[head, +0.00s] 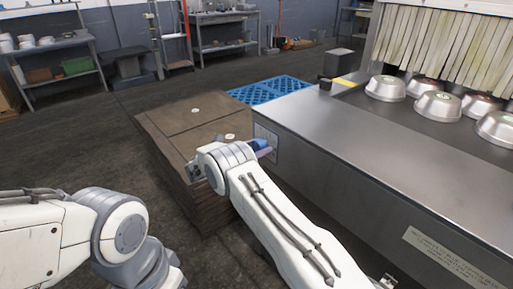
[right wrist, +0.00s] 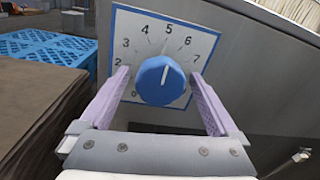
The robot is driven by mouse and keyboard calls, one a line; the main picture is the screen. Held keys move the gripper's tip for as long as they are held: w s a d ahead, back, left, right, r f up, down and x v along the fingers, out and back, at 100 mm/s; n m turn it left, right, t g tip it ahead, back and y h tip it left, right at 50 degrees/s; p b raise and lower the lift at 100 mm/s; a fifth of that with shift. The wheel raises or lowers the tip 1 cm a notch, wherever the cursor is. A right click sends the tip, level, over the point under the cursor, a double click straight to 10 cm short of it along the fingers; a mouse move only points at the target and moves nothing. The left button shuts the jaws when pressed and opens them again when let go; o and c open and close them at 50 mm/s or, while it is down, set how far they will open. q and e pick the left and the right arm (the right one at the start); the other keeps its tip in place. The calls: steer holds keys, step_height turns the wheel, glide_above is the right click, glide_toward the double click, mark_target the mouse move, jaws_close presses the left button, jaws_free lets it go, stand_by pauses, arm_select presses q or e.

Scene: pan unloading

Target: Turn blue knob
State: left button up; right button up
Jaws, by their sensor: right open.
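The blue knob (right wrist: 160,82) sits on a white square dial plate (right wrist: 135,28) with a blue border and numbers, on the side of a metal machine. Its white pointer line points up, close to the 5. In the right wrist view my right gripper (right wrist: 158,85) is open, with one lilac finger on each side of the knob. Gaps show between the fingers and the knob. In the head view the right gripper reaches the dial plate (head: 266,143), and the blue knob (head: 259,145) is partly hidden by it. My left arm shows at the lower left; its gripper is out of view.
The metal machine (head: 370,140) fills the right side, with several silver pans (head: 437,106) on top before a strip curtain (head: 440,40). A brown stack (head: 180,130) stands left of the dial. Blue pallets (head: 262,91) lie behind it.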

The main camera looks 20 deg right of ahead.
steer(key=c, duration=1.4)
steer(key=shift+o, duration=0.2)
steer(key=shift+f, duration=0.1)
steer(key=m+b, duration=0.4)
steer(key=m, duration=0.1)
steer(key=shift+f+m, duration=0.15)
steer(key=shift+m, duration=0.15)
steer(key=m+b, duration=0.2)
steer(key=m, duration=0.1)
steer(key=shift+s+m+y+b, duration=0.1)
steer(key=shift+m+y+b, duration=0.2)
steer(key=shift+m+b, duration=0.85)
steer(key=shift+m, duration=0.15)
